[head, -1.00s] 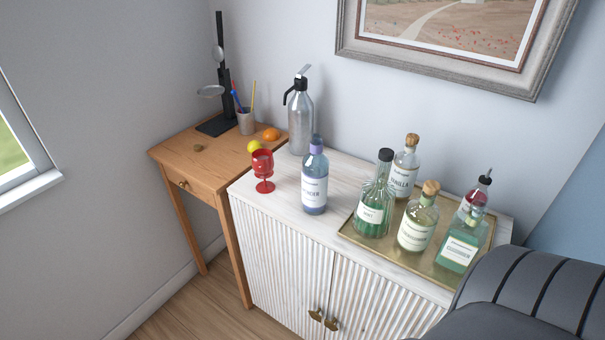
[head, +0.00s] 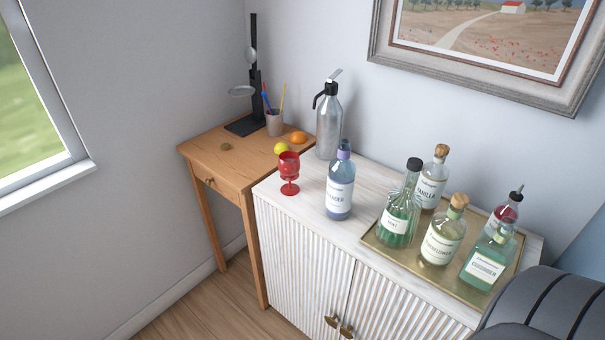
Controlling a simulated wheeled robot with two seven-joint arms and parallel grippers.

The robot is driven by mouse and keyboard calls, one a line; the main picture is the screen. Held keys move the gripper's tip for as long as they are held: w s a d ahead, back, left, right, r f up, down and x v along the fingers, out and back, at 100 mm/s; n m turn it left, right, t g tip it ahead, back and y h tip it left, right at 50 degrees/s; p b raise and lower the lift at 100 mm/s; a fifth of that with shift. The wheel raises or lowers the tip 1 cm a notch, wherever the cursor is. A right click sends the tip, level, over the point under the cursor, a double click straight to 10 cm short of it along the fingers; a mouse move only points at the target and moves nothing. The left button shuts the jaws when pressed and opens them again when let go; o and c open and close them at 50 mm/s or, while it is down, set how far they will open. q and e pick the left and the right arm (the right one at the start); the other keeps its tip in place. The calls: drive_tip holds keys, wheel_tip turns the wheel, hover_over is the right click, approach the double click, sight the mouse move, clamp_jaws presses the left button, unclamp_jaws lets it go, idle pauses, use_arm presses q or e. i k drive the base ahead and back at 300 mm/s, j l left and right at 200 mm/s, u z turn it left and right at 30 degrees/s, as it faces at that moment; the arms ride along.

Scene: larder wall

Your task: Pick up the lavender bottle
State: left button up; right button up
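The lavender bottle (head: 340,188) stands upright on the white cabinet top, left of the brass tray. It has a white label, only partly readable, and a purple band at its neck. Its liquid looks blue-purple. A red goblet (head: 289,172) stands just to its left, and a silver siphon bottle (head: 328,122) stands behind it. Neither of my grippers shows in the head view.
A brass tray (head: 377,246) holds several bottles, including mint (head: 398,212), vanilla (head: 431,182) and cucumber (head: 487,262). A wooden side table (head: 223,162) stands at left with a lemon, an orange and a pencil cup. A dark grey rounded object (head: 540,305) fills the lower right.

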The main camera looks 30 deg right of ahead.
sight(342, 171)
drive_tip(key=z, duration=0.35)
drive_tip(key=i+j+z, duration=0.1)
drive_tip(key=z, duration=0.35)
drive_tip(key=j+z, duration=0.55)
drive_tip(key=z, duration=0.3)
drive_tip(key=j+z, duration=0.25)
drive_tip(key=z, duration=0.15)
